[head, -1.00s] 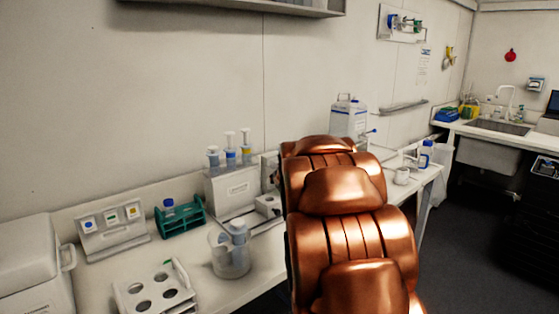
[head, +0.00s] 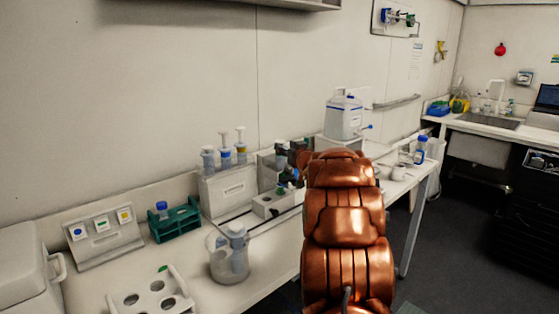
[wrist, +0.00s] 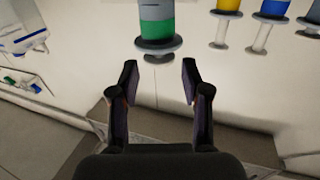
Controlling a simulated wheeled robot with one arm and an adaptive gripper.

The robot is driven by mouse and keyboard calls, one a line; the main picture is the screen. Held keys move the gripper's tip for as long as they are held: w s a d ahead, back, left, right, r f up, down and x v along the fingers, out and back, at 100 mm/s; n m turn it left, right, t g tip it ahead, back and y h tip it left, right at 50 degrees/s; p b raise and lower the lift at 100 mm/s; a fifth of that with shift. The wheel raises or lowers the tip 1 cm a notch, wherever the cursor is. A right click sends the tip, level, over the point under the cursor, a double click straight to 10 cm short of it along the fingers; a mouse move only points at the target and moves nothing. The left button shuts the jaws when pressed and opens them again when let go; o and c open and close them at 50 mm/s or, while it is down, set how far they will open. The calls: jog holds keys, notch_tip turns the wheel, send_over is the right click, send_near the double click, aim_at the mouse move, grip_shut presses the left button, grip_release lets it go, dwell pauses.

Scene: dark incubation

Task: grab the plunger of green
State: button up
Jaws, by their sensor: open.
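The green-banded plunger (wrist: 157,28) shows at the top middle of the wrist view, with a grey body and a round grey flange at its lower end. My gripper (wrist: 158,78) is open, its two dark fingers spread apart. The flange lies just beyond the fingertips, roughly centred between them, and nothing is held. In the head view a small green part (head: 281,162) shows beside my copper-coloured arm, close to dark gripper parts. My arm hides much of that spot.
Yellow (wrist: 228,6) and blue (wrist: 272,9) plungers stand to the right in the wrist view. On the bench are a white holder box (head: 228,190), a green rack (head: 175,221), a clear beaker (head: 229,262) and a white four-hole rack (head: 150,297). A white jug (head: 343,118) stands behind my arm.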

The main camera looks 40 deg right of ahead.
aim_at(281, 141)
jog(key=shift+p+x, duration=0.8)
jog(key=shift+x, duration=1.8)
jog(key=shift+d+f, duration=0.1)
